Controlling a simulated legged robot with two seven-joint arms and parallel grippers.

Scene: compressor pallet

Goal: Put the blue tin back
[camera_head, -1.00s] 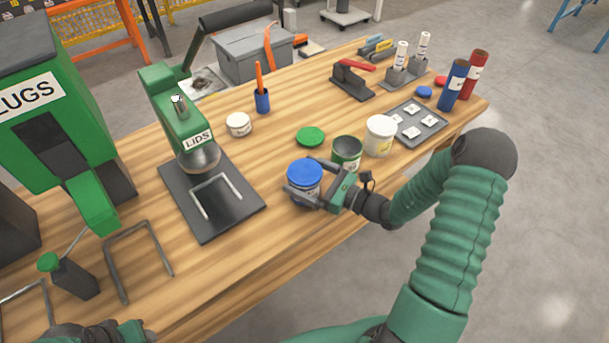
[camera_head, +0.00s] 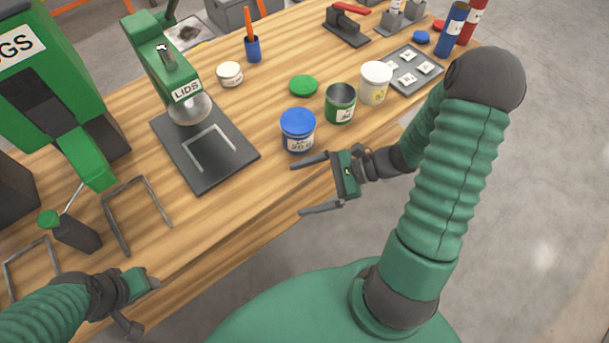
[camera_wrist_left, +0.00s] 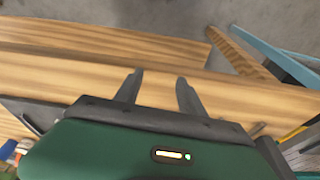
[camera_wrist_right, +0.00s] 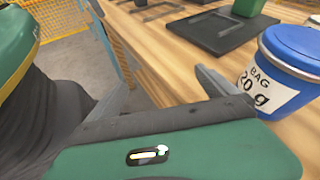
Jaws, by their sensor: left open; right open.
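The blue tin (camera_head: 298,130) has a blue lid and a white label and stands upright on the wooden table near the front edge. In the right wrist view the tin (camera_wrist_right: 283,75) is at the right, and its label reads "BAG 20 g". My right gripper (camera_head: 307,186) is open and empty at the table's front edge, just in front of the tin and apart from it. My left gripper (camera_head: 146,303) is at the table's front left, away from the tin. In the left wrist view its fingers (camera_wrist_left: 158,84) are apart with nothing between them.
A green tin without a lid (camera_head: 340,104), a white tub (camera_head: 375,84) and a green lid (camera_head: 303,85) are right of and behind the blue tin. The green LIDS press (camera_head: 182,92) on its dark base stands to the left. A grey tray (camera_head: 429,65) lies at the right.

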